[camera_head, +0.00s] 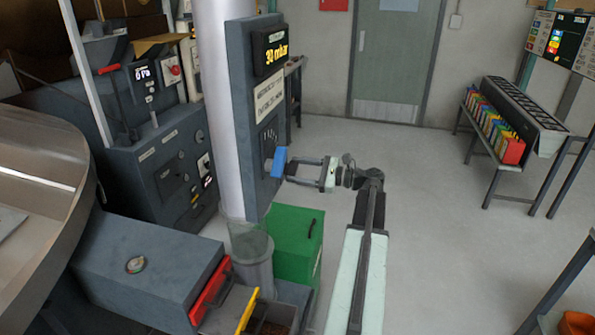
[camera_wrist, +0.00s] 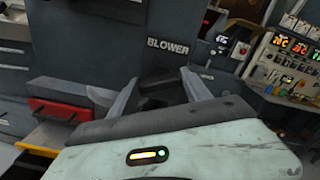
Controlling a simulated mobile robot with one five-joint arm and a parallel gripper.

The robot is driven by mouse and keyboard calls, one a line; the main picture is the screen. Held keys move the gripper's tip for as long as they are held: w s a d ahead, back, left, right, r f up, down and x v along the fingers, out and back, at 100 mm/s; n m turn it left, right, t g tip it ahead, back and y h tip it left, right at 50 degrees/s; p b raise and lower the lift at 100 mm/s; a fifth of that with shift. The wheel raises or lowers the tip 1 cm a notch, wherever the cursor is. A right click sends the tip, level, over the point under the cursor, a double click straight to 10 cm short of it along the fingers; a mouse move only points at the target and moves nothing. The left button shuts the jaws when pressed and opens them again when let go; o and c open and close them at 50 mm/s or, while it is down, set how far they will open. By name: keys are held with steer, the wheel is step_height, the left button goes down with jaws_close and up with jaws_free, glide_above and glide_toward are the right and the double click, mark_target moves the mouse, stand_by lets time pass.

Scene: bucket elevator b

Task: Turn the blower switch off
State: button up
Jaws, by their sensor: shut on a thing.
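The blower switch (camera_head: 279,161) shows in the head view as a blue handle on the front of a tall dark panel (camera_head: 240,80). My gripper (camera_head: 288,169) reaches it from the right, with its fingertips at the handle. In the wrist view my gripper (camera_wrist: 161,92) has its two fingers on either side of a dark part below the white BLOWER label (camera_wrist: 167,46). The gripper is shut on the switch. The fingers and gripper body hide much of the handle, and I cannot tell which position it points to.
The panel's display (camera_head: 270,50) reads about 39 mbar. A green box (camera_head: 297,240) and a clear cylinder (camera_head: 249,240) stand below the switch. A dark drawer unit with a red handle (camera_head: 211,291) is at lower left. Open floor lies to the right.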

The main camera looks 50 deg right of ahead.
steer(key=n, duration=0.6)
steer(key=shift+a+f, duration=0.1)
steer(key=n, duration=0.6)
steer(key=shift+f+n, duration=0.1)
steer(key=shift+n, duration=0.2)
stand_by(0.3)
steer(key=o, duration=1.4)
steer(key=shift+c, duration=0.2)
steer(key=v, duration=0.8)
